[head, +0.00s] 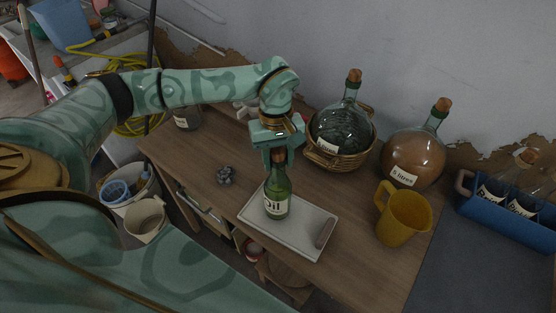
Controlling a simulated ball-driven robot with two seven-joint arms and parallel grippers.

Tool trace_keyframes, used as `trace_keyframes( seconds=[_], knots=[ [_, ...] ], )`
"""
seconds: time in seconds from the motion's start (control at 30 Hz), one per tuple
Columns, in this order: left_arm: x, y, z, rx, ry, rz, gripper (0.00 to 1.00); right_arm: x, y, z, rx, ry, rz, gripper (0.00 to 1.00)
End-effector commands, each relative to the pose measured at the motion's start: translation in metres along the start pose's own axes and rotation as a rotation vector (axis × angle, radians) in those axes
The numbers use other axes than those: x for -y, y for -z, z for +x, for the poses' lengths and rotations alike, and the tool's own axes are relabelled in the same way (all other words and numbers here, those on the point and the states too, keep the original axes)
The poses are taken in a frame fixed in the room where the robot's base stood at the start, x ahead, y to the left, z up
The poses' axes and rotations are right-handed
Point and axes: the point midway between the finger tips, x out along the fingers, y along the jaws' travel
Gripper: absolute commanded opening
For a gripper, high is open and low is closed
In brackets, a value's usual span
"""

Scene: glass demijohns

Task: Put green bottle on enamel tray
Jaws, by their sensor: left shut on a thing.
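The green bottle (277,192), with a pale label reading "Oil", is upright over the left part of the enamel tray (296,238). My left gripper (278,156) comes down from above and is shut on the bottle's neck, hiding its top. The bottle's base appears at the tray's surface, but I cannot tell whether it touches. The tray is pale and rectangular and lies on the wooden table. A brownish oblong thing (325,233) lies at its right end. My right gripper is not in view.
A yellow jug (403,218) stands right of the tray. Behind are a demijohn in a basket (341,157) and a brown demijohn (414,160). A blue crate (507,222) holds bottles at far right. A small dark grey cluster (225,174) lies left of the tray.

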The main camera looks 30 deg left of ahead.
Motion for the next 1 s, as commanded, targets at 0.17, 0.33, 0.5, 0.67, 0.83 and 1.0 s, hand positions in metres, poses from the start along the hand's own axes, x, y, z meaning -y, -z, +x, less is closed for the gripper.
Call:
trace_keyframes(
  seconds=[0.17, 0.33, 0.5, 0.67, 0.83, 1.0],
  knots=[
    [-0.001, 0.002, 0.013, -0.001, -0.003, 0.001, 0.0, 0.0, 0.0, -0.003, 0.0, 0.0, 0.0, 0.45],
    [-0.001, 0.003, 0.013, -0.003, -0.004, 0.001, 0.0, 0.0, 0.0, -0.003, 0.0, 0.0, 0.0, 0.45],
    [-0.001, 0.003, 0.017, -0.002, -0.003, 0.0, 0.0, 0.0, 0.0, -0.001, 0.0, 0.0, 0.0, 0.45],
    [0.0, 0.003, 0.017, -0.002, -0.001, 0.0, 0.59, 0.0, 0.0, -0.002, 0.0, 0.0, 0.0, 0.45],
    [0.0, 0.003, 0.016, -0.002, -0.001, 0.0, 0.59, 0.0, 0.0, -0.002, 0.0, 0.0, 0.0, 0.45],
    [-0.001, 0.003, 0.003, -0.005, -0.003, 0.001, 0.59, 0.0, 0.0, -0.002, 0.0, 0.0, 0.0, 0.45]
  ],
)
